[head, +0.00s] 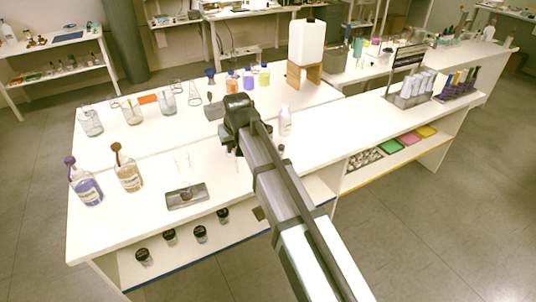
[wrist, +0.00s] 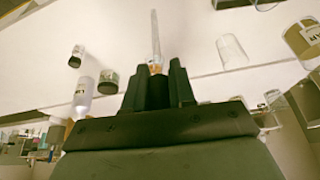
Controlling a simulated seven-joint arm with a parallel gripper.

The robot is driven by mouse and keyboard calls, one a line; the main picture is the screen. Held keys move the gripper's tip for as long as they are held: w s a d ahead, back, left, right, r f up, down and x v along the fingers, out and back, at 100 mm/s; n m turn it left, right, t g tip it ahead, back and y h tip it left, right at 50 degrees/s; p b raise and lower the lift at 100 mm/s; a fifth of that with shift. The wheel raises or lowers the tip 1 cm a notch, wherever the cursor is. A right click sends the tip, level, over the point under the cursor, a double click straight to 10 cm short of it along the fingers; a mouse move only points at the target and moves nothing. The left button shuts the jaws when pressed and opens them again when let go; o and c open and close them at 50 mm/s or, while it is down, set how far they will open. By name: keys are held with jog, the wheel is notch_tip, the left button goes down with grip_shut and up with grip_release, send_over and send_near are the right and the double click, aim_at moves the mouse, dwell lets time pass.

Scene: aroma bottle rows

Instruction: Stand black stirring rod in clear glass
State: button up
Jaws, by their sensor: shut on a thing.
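My gripper (wrist: 158,82) is shut on a thin rod (wrist: 155,35) that extends from the fingertips over the white bench top in the wrist view. The rod looks pale grey there rather than black, with a small orange-brown patch at the fingers. An empty clear glass (wrist: 232,52) stands to the right of the rod, apart from it. In the head view the clear glass (head: 183,163) is left of my gripper (head: 238,150), just behind a grey plate. My arm hides most of the fingers and rod in the head view.
A grey plate (head: 175,198) lies before the glass. Two labelled bottles (head: 86,188) (head: 128,175) with stoppers stand at left. A white bottle (head: 285,122) stands right of my gripper. Glass beakers (head: 132,112) stand behind. Bench top between plate and gripper looks clear.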

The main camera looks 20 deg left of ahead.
jog(key=a+r+n+y, duration=0.1)
jog(key=a+r+n, duration=0.3)
jog(key=a, duration=1.4)
notch_tip(320, 180, up, 3)
jog(key=n+g, duration=0.2)
send_over(175, 155)
jog(key=w+d, duration=0.1)
jog(key=d, duration=0.1)
jog(key=n, duration=0.2)
jog(key=s+n+g, duration=0.1)
jog(key=n, duration=0.1)
jog(key=shift+f+y, duration=0.2)
jog(key=shift+y, duration=0.2)
jog(key=shift+f, duration=0.1)
jog(key=shift+f, duration=6.95)
jog(key=o, duration=1)
jog(key=shift+c, duration=0.2)
